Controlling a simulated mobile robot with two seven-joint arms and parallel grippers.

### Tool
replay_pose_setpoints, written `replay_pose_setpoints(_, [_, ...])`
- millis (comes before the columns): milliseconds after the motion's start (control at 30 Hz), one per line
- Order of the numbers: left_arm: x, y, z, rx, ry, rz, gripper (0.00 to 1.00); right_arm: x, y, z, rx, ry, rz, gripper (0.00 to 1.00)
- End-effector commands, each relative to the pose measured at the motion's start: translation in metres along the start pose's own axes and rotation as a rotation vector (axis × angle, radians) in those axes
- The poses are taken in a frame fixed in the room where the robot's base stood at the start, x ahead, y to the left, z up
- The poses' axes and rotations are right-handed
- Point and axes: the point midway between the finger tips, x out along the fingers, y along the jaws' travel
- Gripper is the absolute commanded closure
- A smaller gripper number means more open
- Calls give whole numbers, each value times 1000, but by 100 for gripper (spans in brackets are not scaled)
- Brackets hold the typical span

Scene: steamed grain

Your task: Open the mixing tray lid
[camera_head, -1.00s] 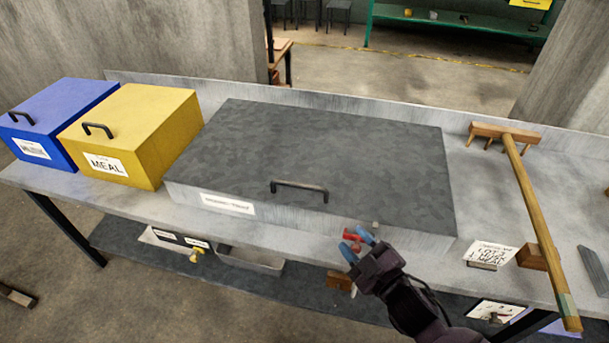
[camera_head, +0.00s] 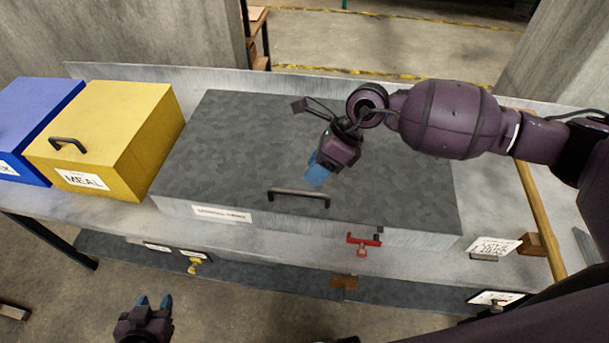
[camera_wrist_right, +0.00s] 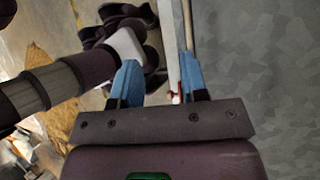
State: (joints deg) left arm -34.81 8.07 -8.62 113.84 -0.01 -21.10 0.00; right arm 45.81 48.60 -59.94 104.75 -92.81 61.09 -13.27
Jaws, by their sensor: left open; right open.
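The mixing tray is a long grey box with a dark lid (camera_head: 240,150), which lies shut on it. A black bar handle (camera_head: 299,193) stands near the lid's front edge. A red latch-like piece (camera_head: 362,243) sits at the tray's front, right of the handle. My right gripper (camera_head: 318,178) is open and empty above the lid, just behind and above the handle. In the right wrist view its blue fingers (camera_wrist_right: 160,80) are apart, with the pale front edge of the tray between them. My left gripper (camera_head: 153,301) is open and empty, low in front of the bench.
A yellow MEAL box (camera_head: 120,125) and a blue box (camera_head: 35,115) stand left of the tray. A wooden rake (camera_head: 540,220) and a white card (camera_head: 493,246) lie to the right.

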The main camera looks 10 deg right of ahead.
Motion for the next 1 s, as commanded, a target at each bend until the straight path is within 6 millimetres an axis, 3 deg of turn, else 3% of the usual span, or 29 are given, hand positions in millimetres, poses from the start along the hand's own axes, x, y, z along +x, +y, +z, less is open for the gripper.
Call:
replay_pose_setpoints(133, [0, 0, -6, 1, 8, 1, 57, -18, -18, -8, -56, 100, -86, 60])
replay_pose_setpoints(267, [0, 0, -8, 1, 12, 1, 57, -16, -23, -11, -67, 125, -104, 60])
replay_pose_setpoints(800, [-1, -1, -11, 3, 14, 1, 57, 64, -30, -20, -66, 121, -100, 60])
replay_pose_setpoints(1000, [-1, -1, -11, 3, 13, 0, 57, 82, -33, -22, -66, 121, -102, 60])
